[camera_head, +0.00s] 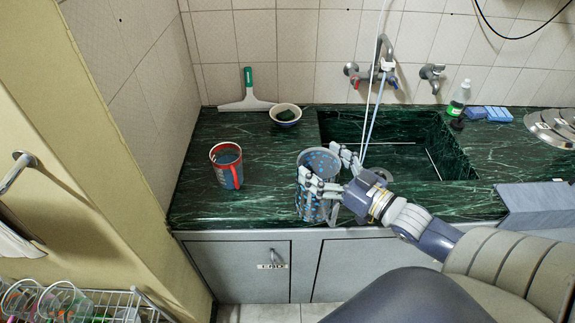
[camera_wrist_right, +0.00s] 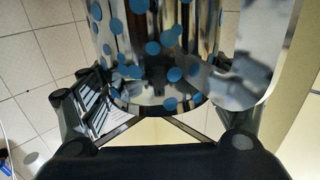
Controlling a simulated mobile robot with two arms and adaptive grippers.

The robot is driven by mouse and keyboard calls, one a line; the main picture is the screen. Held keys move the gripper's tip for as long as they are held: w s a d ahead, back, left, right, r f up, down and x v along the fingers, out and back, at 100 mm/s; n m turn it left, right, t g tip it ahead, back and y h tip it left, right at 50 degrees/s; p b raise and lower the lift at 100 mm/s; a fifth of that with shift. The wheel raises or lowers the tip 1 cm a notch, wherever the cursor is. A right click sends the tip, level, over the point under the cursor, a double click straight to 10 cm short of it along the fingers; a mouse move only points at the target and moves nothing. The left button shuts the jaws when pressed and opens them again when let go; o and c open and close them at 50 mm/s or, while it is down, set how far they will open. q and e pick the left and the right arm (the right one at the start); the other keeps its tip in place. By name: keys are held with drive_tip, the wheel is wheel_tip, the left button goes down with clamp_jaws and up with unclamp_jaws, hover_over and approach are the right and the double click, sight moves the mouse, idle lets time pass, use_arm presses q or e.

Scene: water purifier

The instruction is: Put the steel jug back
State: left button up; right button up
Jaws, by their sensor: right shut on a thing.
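The steel jug (camera_head: 309,207) is a shiny metal cylinder with blue dots, upright at the front of the green marble counter, left of the sink. My right gripper (camera_head: 328,172) reaches in from the right with its fingers around the jug and is shut on it. In the right wrist view, the jug (camera_wrist_right: 155,60) fills the upper middle between the fingers of the gripper (camera_wrist_right: 155,115). I cannot tell whether the jug's base touches the counter. My left gripper is not in view.
A red and grey mug (camera_head: 226,167) stands on the counter (camera_head: 262,200) to the left. A bowl (camera_head: 285,115) and a squeegee (camera_head: 248,98) are at the back. The sink (camera_head: 430,150) is behind and right, with taps (camera_head: 384,73) above. A bottle (camera_head: 459,97) and blue sponges (camera_head: 488,114) stand at back right.

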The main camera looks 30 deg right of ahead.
drive_tip(key=w+d+f+p, duration=0.1)
drive_tip(key=w+f, duration=0.1)
drive_tip(key=w, duration=0.5)
drive_tip(key=w+d+f+p, duration=0.1)
drive_tip(key=w+f+p, duration=0.1)
drive_tip(key=w, duration=0.6)
drive_tip(key=shift+w+d+f, duration=0.15)
drive_tip(key=shift+w+f, duration=0.1)
drive_tip(key=shift+f, duration=0.15)
drive_tip(key=o, duration=1.8)
drive_tip(key=shift+f, duration=0.2)
drive_tip(key=shift+r, duration=0.1)
drive_tip(key=shift+s, duration=0.15)
